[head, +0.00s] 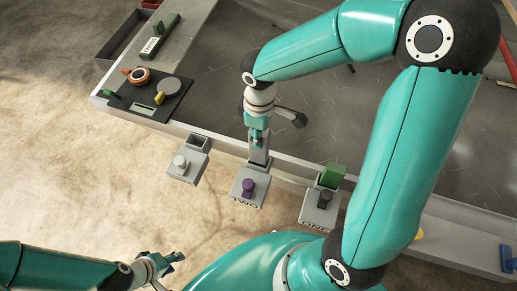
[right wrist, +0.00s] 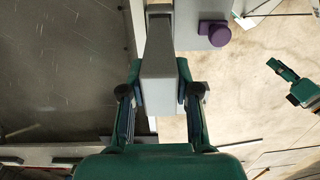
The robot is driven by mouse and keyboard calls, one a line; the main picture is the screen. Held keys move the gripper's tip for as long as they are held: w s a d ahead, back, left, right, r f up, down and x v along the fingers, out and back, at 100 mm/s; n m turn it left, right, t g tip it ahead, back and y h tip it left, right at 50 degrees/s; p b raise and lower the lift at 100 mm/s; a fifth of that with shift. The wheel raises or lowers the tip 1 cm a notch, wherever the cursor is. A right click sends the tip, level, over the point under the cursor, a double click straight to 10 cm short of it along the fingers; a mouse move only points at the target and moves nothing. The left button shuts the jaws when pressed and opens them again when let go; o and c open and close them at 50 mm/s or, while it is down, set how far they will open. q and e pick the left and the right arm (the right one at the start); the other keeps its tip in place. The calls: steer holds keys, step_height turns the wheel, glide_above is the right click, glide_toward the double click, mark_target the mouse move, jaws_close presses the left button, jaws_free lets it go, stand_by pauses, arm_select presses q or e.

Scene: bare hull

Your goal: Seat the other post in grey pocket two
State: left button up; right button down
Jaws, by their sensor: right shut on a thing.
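My right gripper (head: 257,143) is shut on a grey post (head: 260,159), also seen in the right wrist view (right wrist: 160,82). The post is directly behind grey pocket two (head: 243,201), the middle unit with a purple knob (head: 248,185); the knob also shows in the right wrist view (right wrist: 216,34). The post's lower end is hidden, so I cannot tell how deep it sits. A green post (head: 332,175) stands in pocket one (head: 318,218), which has a dark knob. My left gripper (head: 168,265) is open and empty at the lower left.
A third grey unit (head: 183,168) with a white knob and an empty socket (head: 198,142) is at the left. A black tray (head: 128,91) with an orange cup (head: 136,75) lies on the grey hull's corner. My right arm covers much of the right side.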

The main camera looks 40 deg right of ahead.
steer(key=shift+f+b, duration=0.5)
steer(key=shift+f, duration=2.75)
steer(key=c, duration=0.8)
jaws_free()
steer(key=shift+c, duration=0.2)
steer(key=shift+r, duration=0.2)
step_height(320, 180, up, 12)
steer(key=shift+f+p, duration=0.1)
steer(key=shift+p, duration=1.05)
steer(key=shift+a, duration=0.1)
